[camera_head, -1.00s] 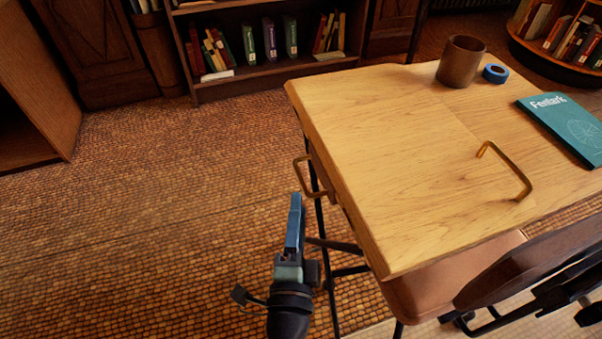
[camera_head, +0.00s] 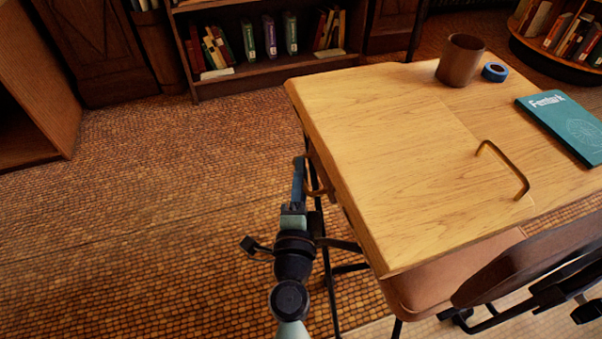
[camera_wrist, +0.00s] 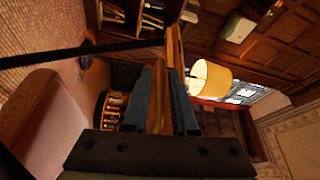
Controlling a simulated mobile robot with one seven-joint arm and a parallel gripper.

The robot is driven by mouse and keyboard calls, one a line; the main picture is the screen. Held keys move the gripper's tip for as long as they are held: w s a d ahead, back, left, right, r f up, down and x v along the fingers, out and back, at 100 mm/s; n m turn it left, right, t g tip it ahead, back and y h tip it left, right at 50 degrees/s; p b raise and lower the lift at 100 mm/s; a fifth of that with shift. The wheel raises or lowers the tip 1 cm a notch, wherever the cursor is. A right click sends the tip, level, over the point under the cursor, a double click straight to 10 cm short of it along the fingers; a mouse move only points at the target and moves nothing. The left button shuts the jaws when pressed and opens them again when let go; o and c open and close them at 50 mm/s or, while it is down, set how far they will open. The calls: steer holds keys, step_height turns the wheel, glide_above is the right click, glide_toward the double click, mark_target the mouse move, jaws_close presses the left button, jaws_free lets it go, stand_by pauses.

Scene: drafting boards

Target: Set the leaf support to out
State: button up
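A brass-coloured looped bracket (camera_head: 319,180), which I take to be the leaf support, sticks out from the left side of the wooden drafting table (camera_head: 370,130), below the top. My gripper (camera_head: 299,166) is at that bracket, its blue fingers overlapping the bracket's outer end. In the wrist view my gripper (camera_wrist: 165,68) shows two blue fingers slightly apart. A brown strip shows in the gap between them; I cannot tell if it is the bracket or the table edge, or if the fingers touch it. A second brass bar (camera_head: 508,168) stands on the tabletop.
A brown cup (camera_head: 460,60), a blue tape roll (camera_head: 495,72) and a teal book (camera_head: 567,125) lie on the table. A chair (camera_head: 525,265) stands at its near side. The floor left of the table is clear. A bookcase (camera_head: 262,72) stands behind.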

jaws_close()
stand_by(1.1)
